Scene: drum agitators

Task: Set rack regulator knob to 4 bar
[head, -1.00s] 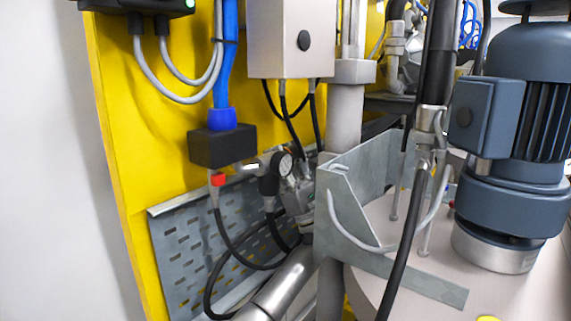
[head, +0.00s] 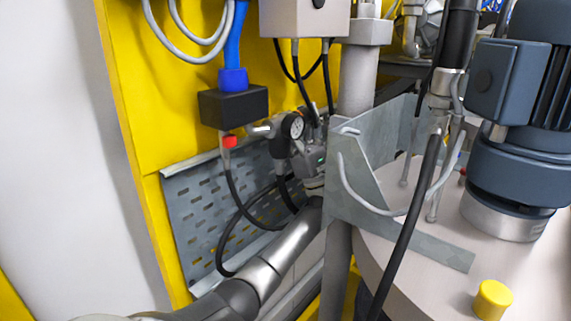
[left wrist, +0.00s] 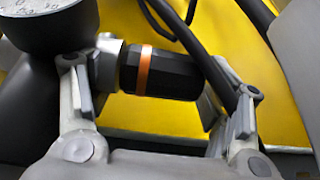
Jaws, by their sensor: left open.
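The rack regulator (head: 279,127) is on the perforated plate side of the yellow panel, with a round white-faced gauge (head: 295,126). The gauge's lower edge also shows at the top left of the left wrist view (left wrist: 42,18). Beside it the black ribbed knob (left wrist: 180,75) with an orange ring lies sideways. My left gripper (head: 308,158) is at the regulator, just right of and below the gauge. In the left wrist view its open fingers (left wrist: 158,88) stand one on each side of the knob; contact cannot be told. My right gripper is not in view.
Black hoses loop below, in front of the perforated plate (head: 187,205). A grey bracket (head: 375,195) and blue-grey motor (head: 520,150) stand to the right, by a yellow cap (head: 492,300).

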